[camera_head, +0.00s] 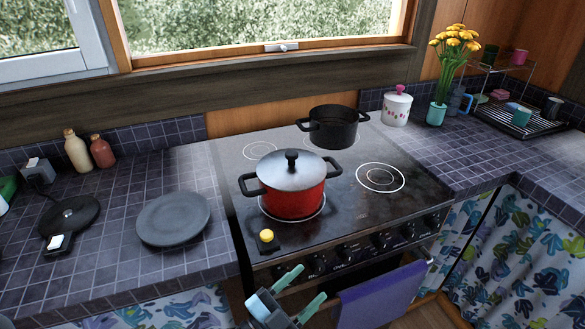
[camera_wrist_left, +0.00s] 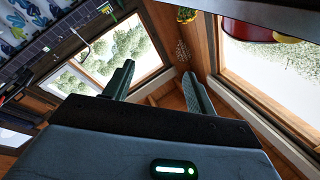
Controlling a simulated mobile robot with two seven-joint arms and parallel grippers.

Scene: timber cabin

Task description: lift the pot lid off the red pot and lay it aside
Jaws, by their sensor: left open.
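The red pot (camera_head: 292,202) stands on the front left burner of the black stove top. The pot lid (camera_head: 290,172), grey with a black knob (camera_head: 291,155), sits on it and covers its opening. My left gripper (camera_head: 309,284) is in front of the stove, low and apart from the pot, with its teal fingers spread and nothing between them. The left wrist view also shows its two open fingers (camera_wrist_left: 160,80). A red rounded shape at the top right there is cut off, and I cannot tell whether it is the pot. My right gripper is not in view.
A black pot (camera_head: 333,130) stands behind the red pot. A yellow-topped black button box (camera_head: 267,240) sits at the stove's front left. A dark round plate (camera_head: 173,219) lies on the tiled counter to the left. The right front burner (camera_head: 380,177) is bare.

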